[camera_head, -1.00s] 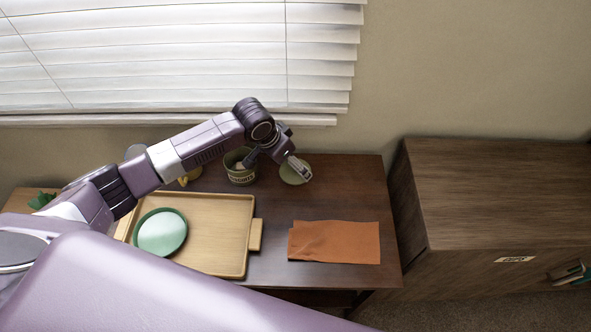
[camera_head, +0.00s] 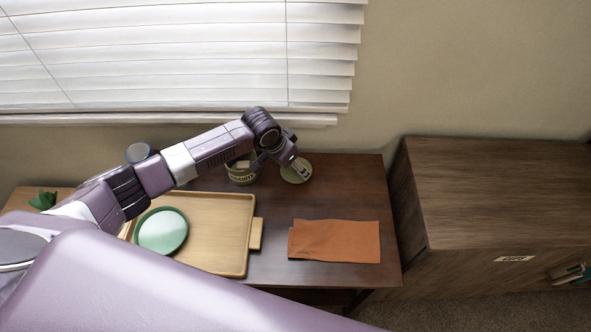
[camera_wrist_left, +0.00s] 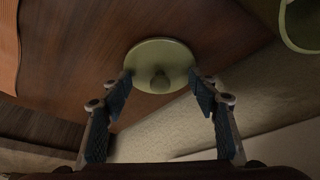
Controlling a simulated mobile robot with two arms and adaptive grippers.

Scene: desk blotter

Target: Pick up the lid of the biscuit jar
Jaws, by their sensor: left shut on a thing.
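The biscuit jar's lid (camera_head: 290,176) is a flat, pale green disc behind the napkin, to the right of the jar. In the left wrist view the lid (camera_wrist_left: 160,55) shows its round knob towards the camera. My left gripper (camera_head: 299,167) is over the lid. In the left wrist view its fingers (camera_wrist_left: 160,80) are shut on the lid, one at each side of its rim. I cannot tell whether the lid touches the desk. The green biscuit jar (camera_head: 241,178) stands open, partly behind my arm; its rim (camera_wrist_left: 286,25) shows in the wrist view. My right gripper is out of view.
A wooden tray (camera_head: 225,255) with a green plate (camera_head: 162,231) lies at the left. An orange cloth (camera_head: 335,242) lies at the front right. A dark wooden cabinet (camera_head: 490,195) stands right of the desk. The desk between lid and cloth is clear.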

